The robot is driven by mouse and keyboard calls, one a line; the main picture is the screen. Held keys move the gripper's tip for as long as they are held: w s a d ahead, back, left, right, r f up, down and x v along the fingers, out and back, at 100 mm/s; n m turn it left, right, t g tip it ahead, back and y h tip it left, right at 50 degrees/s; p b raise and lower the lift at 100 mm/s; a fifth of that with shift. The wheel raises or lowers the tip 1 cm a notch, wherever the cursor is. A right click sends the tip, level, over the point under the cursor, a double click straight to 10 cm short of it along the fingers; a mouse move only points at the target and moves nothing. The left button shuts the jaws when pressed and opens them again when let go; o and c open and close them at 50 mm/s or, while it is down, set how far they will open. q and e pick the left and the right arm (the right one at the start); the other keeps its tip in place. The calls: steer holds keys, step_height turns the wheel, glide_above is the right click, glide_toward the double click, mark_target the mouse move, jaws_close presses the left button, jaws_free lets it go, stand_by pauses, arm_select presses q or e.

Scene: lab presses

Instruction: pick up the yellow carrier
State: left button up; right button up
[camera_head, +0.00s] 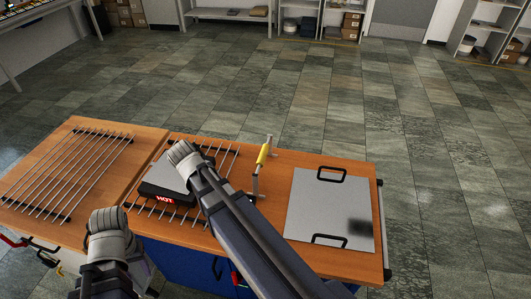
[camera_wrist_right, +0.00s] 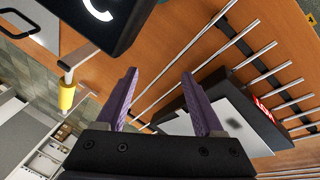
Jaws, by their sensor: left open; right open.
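The yellow carrier (camera_head: 263,155) is a yellow grip on a grey metal frame, standing on the wooden bench right of the rod rack. It also shows at the left of the right wrist view (camera_wrist_right: 67,95), beside a black block. My right gripper (camera_wrist_right: 159,72) is open and empty, its purple fingers spread above the bench and rods, apart from the carrier. In the head view its wrist end (camera_head: 184,152) is over the HOT block, left of the carrier. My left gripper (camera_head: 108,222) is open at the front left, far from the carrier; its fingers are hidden.
A dark block labelled HOT (camera_head: 153,191) sits on the rod rack (camera_head: 231,158). A silver plate (camera_head: 330,205) with two black handles lies on the bench's right. Another rod rack (camera_head: 75,175) lies left. The black block with a white C (camera_wrist_right: 100,15) is near the carrier.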

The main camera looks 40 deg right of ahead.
mark_target(262, 154)
steer(key=d+r+m+h, duration=0.1)
steer(key=d+m, duration=0.1)
steer(key=d, duration=0.4)
steer(key=w+d+r+m, duration=0.1)
steer(key=d+m, duration=0.1)
steer(key=d, duration=0.5)
steer(key=w+d+r+m+h, duration=0.1)
steer(key=d, duration=0.5)
steer(key=shift+d+r+m+h, duration=0.1)
steer(key=shift+d+m+h, duration=0.1)
steer(key=shift+m+h, duration=0.15)
steer(key=shift+b+x, duration=2.25)
steer(key=shift+x, duration=0.65)
arm_select(q)
step_height(262, 154, down, 4)
steer(key=shift+r, duration=0.25)
arm_select(e)
steer(key=shift+w+r, duration=0.1)
jaws_close()
